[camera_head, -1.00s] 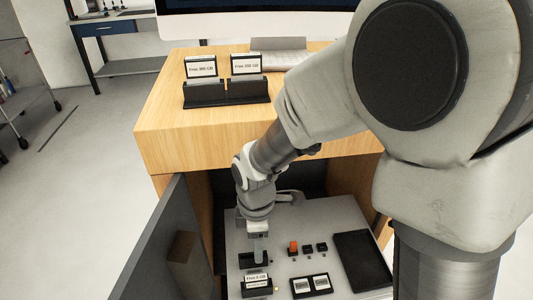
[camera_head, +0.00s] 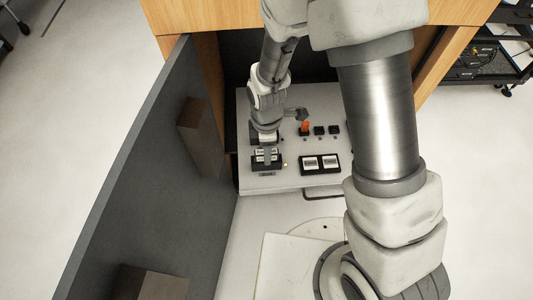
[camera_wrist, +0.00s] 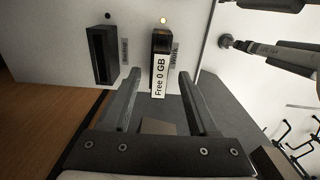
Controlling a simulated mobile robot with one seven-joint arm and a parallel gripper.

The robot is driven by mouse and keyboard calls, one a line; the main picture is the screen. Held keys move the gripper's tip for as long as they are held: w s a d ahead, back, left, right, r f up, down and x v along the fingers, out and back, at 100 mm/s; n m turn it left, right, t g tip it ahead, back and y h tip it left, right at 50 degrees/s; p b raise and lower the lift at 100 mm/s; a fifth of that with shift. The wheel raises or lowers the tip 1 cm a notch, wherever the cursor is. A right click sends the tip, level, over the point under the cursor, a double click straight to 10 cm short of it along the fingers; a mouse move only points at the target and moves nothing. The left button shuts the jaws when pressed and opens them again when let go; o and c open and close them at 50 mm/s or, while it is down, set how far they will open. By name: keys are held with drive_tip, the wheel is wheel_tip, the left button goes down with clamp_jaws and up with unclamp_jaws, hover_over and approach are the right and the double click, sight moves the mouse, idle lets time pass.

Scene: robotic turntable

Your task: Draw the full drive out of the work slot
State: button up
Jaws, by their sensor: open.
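The full drive, labelled "Free 0 GB" (camera_wrist: 159,78), stands in the black work slot (camera_wrist: 161,42), beside the "Work" label in the wrist view. In the head view the drive (camera_head: 266,154) shows just below my gripper, partly covered by it. My gripper (camera_wrist: 160,72) is open, with one finger on each side of the drive in the wrist view. I cannot tell whether either finger touches it. The backup slot (camera_wrist: 104,55) beside it looks empty. A small lamp (camera_wrist: 163,20) by the work slot glows yellow.
The grey panel also carries an orange switch (camera_head: 305,127), small black switches (camera_head: 327,130) and a black frame with two white windows (camera_head: 320,164). An open dark door (camera_head: 135,150) stands on the left. The wooden desk edge (camera_head: 200,15) lies above.

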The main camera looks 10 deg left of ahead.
drive_tip(key=shift+f, duration=1.35)
drive_tip(key=shift+c, duration=0.2)
clamp_jaws()
drive_tip(key=shift+r, duration=0.15)
drive_tip(key=shift+r+p, duration=2.5)
drive_tip(key=shift+r, duration=1.05)
